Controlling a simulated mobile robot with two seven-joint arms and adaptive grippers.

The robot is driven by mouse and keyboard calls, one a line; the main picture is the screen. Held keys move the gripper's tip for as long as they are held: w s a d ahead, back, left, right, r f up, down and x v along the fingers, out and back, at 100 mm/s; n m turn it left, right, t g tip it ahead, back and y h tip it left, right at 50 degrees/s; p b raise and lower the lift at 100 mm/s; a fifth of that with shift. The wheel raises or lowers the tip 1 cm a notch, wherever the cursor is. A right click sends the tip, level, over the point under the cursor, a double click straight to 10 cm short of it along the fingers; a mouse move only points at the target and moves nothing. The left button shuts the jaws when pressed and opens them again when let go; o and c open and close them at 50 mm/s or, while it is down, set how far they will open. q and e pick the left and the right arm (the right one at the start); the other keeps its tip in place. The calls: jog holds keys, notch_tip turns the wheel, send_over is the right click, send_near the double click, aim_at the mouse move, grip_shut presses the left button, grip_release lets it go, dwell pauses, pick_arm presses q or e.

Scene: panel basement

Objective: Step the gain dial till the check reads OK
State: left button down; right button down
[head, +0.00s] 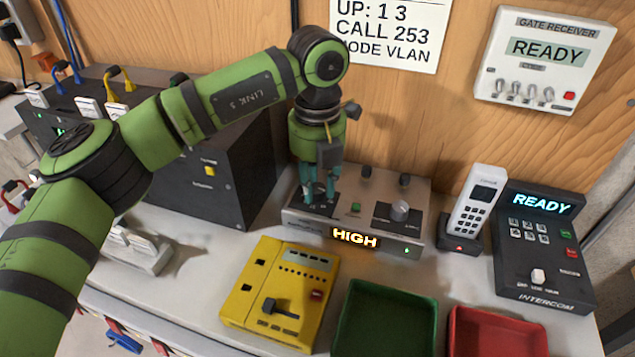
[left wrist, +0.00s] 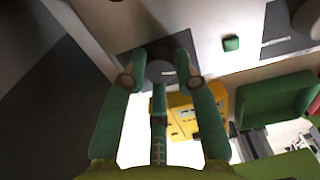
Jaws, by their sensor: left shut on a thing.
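A grey metal box (head: 296,219) with knobs stands against the wooden wall. Its lit amber display (head: 355,238) reads HIGH. My left gripper (head: 318,194) reaches down from above onto the left part of this box. In the left wrist view its teal fingers are closed around a dark round dial (left wrist: 160,72). In the head view the fingers hide most of this dial, and I cannot read its scale. A grey knob (head: 400,210) on the right of the box and a green button (head: 355,208) are free. My right gripper is not in view.
A yellow device (head: 258,300), a green tray (head: 385,292) and a red tray (head: 497,318) stand in front. A white handset (head: 478,205) and a black intercom (head: 515,262) reading READY are at right. A dark cabinet (head: 205,150) stands close at left.

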aim_at(317, 187)
pick_arm(q)
jog(key=m+b, duration=0.1)
jog(key=m, duration=0.2)
jog(key=shift+m+b, duration=0.35)
jog(key=shift+m, duration=1.35)
jog(key=c, duration=0.9)
grip_release()
jog(key=shift+c, duration=0.2)
notch_tip(317, 187, up, 12)
